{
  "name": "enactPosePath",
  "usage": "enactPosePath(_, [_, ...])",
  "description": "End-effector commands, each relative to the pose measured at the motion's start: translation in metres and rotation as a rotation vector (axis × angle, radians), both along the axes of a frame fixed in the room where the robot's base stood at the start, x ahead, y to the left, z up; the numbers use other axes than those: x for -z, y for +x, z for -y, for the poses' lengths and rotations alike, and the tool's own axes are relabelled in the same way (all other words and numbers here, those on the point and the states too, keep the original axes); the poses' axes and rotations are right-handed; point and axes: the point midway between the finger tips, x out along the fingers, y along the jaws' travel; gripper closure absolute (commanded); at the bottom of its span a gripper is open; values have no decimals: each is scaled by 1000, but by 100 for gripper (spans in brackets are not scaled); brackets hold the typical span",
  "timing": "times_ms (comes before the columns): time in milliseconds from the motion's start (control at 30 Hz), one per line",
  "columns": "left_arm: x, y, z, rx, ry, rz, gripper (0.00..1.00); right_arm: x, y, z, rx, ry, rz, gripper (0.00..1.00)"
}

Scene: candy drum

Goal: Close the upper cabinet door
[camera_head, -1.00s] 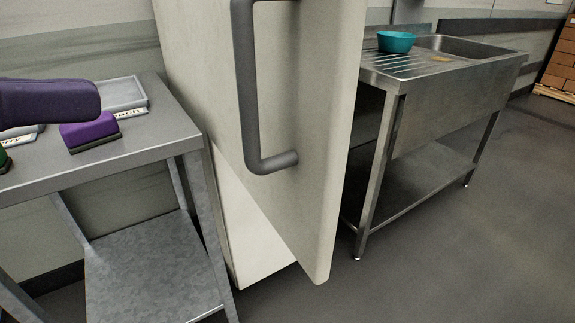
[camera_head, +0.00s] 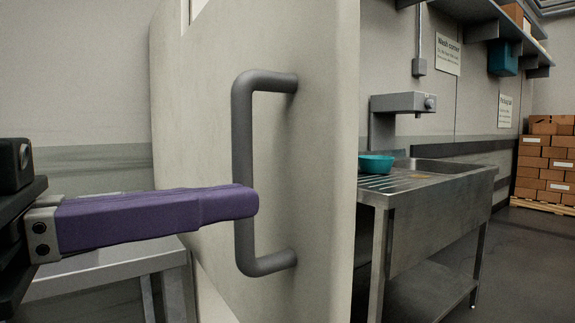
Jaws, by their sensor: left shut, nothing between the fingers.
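The upper cabinet door (camera_head: 315,150) is a pale grey panel filling the middle of the view, standing open toward me. Its dark grey bar handle (camera_head: 262,85) is upright on the face turned to me. My left gripper (camera_head: 252,201) comes in from the left with purple fingers shut and empty. Its tips overlap the lower half of the handle in the picture. I cannot tell whether they touch the handle or the door. My right gripper is not in view. The cabinet's inside is hidden.
A metal table (camera_head: 108,274) stands at the lower left, partly behind my gripper. At the right is a steel sink table (camera_head: 430,205) with a teal bowl (camera_head: 376,164). A shelf (camera_head: 470,12) hangs above it. Stacked boxes (camera_head: 545,165) stand far right. The floor at right is clear.

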Motion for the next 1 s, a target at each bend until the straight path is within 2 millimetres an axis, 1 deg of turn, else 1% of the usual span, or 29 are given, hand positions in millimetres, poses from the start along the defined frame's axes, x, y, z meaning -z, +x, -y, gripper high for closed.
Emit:
enactPosePath(33, [-4,6,9,1,-6,0,100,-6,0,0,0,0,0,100])
enactPosePath(100, [-3,13,20,1,-5,0,100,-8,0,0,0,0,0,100])
enactPosePath(200, [-2,21,32,1,-3,-1,100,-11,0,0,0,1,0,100])
enactPosePath(300, [-1,26,40,0,-1,-1,100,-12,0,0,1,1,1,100])
enactPosePath(467, [1,30,45,-1,2,-1,100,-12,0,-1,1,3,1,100])
enactPosePath(867, [1,31,46,-4,2,-1,100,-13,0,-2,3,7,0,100])
enactPosePath(1000, [0,36,53,-19,0,-1,100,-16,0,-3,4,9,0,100])
